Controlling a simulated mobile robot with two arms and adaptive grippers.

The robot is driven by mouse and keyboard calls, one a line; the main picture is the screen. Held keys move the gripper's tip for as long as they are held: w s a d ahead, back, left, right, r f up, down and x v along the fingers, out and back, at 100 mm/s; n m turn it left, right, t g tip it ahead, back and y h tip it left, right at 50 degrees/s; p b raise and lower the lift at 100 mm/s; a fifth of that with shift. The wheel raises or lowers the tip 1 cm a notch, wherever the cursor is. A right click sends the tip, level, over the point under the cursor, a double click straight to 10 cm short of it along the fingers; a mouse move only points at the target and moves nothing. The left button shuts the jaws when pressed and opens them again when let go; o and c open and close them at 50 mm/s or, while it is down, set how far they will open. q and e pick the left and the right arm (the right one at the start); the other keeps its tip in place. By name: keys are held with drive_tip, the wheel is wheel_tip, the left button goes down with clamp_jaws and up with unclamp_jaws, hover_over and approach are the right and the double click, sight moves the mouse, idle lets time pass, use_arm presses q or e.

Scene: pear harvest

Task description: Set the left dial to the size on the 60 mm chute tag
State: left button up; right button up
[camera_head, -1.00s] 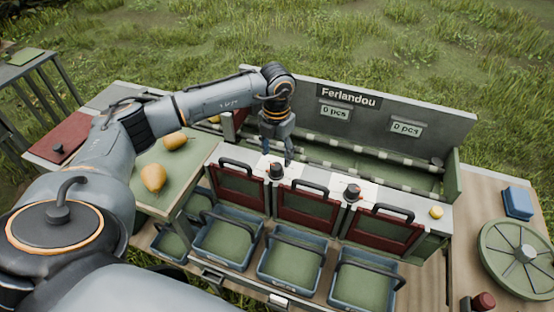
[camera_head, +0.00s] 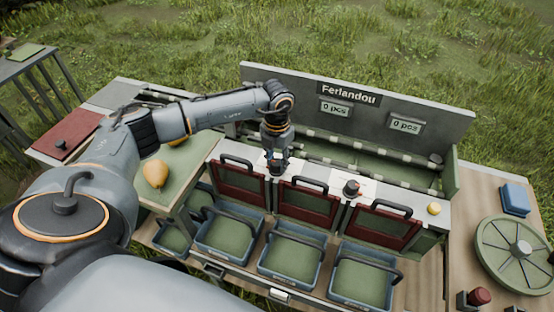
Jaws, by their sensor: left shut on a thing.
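The left dial (camera_head: 276,169) is a dark knob on the white ledge between the left and middle red chute gates. My left gripper (camera_head: 277,158) comes down on it from above and is shut on it, hiding most of the knob. The right dial (camera_head: 352,187) is a similar dark knob with a red mark, standing free between the middle and right gates. I cannot make out a 60 mm tag or any dial numbers at this size. My right gripper is not in view.
The sorter's back panel (camera_head: 440,110) reads Ferlandou, with two "0 pcs" displays. Blue-rimmed crates (camera_head: 262,262) stand below the gates. A pear (camera_head: 155,174) lies on the green tray at left. A yellow button (camera_head: 434,208), a blue block (camera_head: 515,199) and a spoked wheel (camera_head: 496,262) are at right.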

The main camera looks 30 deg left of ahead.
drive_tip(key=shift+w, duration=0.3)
use_arm(q)
drive_tip(key=m+b, duration=0.4)
drive_tip(key=shift+f, duration=0.2)
drive_tip(key=m+b, duration=0.3)
drive_tip(key=m, duration=0.1)
drive_tip(key=shift+m+b, duration=0.3)
drive_tip(key=shift+b, duration=0.05)
drive_tip(key=shift+d+r+m+b, duration=0.1)
drive_tip(key=shift+r+m+b, duration=0.1)
drive_tip(key=shift+m+b, duration=1)
use_arm(e)
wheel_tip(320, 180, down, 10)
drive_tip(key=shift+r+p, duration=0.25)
drive_tip(key=shift+p, duration=0.05)
use_arm(q)
drive_tip(key=shift+m, duration=0.5)
drive_tip(key=o, duration=1.1)
drive_tip(key=shift+o, duration=0.2)
